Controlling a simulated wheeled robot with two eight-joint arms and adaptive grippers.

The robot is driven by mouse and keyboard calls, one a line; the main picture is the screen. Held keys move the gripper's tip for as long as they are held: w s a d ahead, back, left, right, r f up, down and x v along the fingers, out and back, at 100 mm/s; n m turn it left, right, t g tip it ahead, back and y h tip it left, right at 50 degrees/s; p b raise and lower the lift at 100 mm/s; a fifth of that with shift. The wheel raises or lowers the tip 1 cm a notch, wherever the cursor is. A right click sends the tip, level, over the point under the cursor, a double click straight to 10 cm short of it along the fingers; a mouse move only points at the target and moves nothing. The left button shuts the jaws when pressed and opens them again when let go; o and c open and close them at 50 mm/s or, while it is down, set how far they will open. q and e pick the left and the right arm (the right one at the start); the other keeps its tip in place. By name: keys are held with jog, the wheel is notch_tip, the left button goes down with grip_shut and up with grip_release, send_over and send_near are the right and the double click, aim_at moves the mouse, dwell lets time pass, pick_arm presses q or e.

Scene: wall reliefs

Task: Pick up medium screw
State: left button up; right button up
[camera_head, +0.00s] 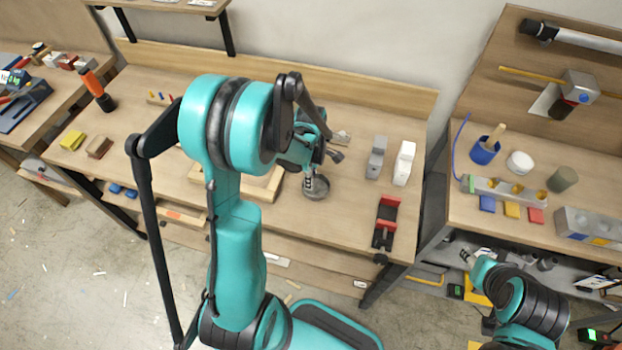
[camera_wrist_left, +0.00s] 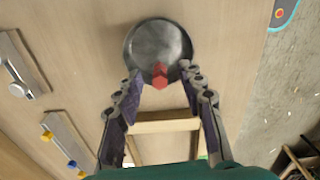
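A round grey metal dish (camera_head: 316,190) sits on the middle workbench; it also shows in the left wrist view (camera_wrist_left: 152,38). A small red piece with a faceted top (camera_wrist_left: 159,75) is at the dish's lower rim in that view. It may be the screw, but its size class cannot be told. My left gripper (camera_wrist_left: 160,88) is open, with its fingers apart on either side of the red piece and no contact visible. In the head view my left gripper (camera_head: 311,168) is over the dish, partly hidden by its arm. My right gripper (camera_head: 468,258) is at the lower right, its fingers too small to read.
A wooden frame (camera_wrist_left: 165,125) lies beside the dish. Grey (camera_head: 376,158) and white (camera_head: 404,163) blocks and a red-black holder (camera_head: 386,222) stand to the right. Bare wood separates the dish from the blocks.

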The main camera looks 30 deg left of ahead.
pick_arm(q)
grip_shut()
jog(key=shift+r, duration=0.2)
jog(key=shift+r, duration=0.3)
jog(key=r, duration=0.1)
jog(key=r+p, duration=0.1)
jog(key=r, duration=0.2)
jog(key=shift+s+d+p, duration=0.1)
jog(key=shift+d+p, duration=0.2)
jog(key=shift+p, duration=0.1)
jog(key=s+d+r+p, duration=0.2)
jog(key=d+r, duration=0.4)
jog(key=d, duration=0.4)
jog(key=shift+s+d, duration=0.25)
jog(key=shift+s, duration=0.45)
